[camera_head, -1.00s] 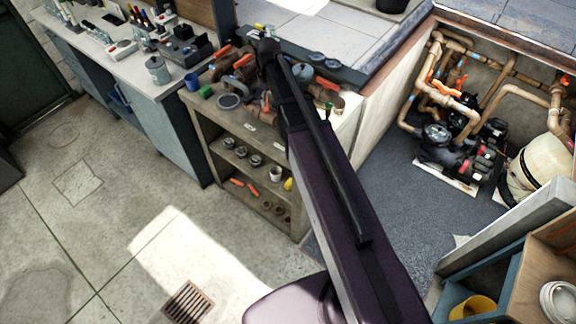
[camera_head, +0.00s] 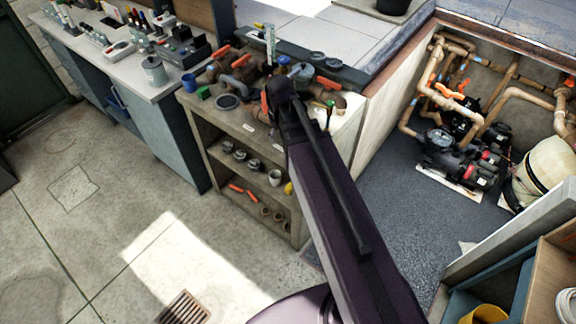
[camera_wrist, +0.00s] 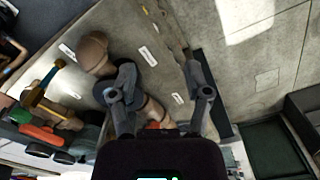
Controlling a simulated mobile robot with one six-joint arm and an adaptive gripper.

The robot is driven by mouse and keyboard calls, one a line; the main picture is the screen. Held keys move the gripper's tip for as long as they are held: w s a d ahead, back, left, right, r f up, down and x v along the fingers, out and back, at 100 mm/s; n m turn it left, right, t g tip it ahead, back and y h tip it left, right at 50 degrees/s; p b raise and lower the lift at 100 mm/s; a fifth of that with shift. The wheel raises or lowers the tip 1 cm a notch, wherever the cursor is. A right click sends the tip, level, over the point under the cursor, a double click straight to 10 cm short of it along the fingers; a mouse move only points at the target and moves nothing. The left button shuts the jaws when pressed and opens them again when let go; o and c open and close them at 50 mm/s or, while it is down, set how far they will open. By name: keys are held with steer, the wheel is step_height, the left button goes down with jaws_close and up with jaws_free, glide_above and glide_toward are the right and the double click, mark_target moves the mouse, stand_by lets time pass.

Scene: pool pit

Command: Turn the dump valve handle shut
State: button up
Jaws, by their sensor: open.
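Several pipe fittings with orange handles sit on the bench top, including an orange handle (camera_head: 329,83) at its right and another orange handle (camera_head: 242,61) at the back. I cannot tell which is the dump valve's. A small orange part (camera_head: 265,103) shows beside my arm's end. In the wrist view my gripper (camera_wrist: 160,68) is open, its fingers spread over the bench's front edge. A tan pipe piece (camera_wrist: 155,110) with an orange bit (camera_wrist: 153,125) lies low between the fingers, partly hidden by the gripper body. An orange handle (camera_wrist: 40,132) lies apart at the left.
A pit with pumps (camera_head: 455,160) and pipes lies right. The concrete floor (camera_head: 110,220) left is mostly clear.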

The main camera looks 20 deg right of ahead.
steer(key=s+f+m+b, duration=0.1)
steer(key=s+f+b, duration=0.1)
steer(key=s, duration=0.6)
steer(key=shift+f+m+b, duration=0.4)
steer(key=shift+f, duration=0.3)
steer(key=shift+s+a, duration=0.1)
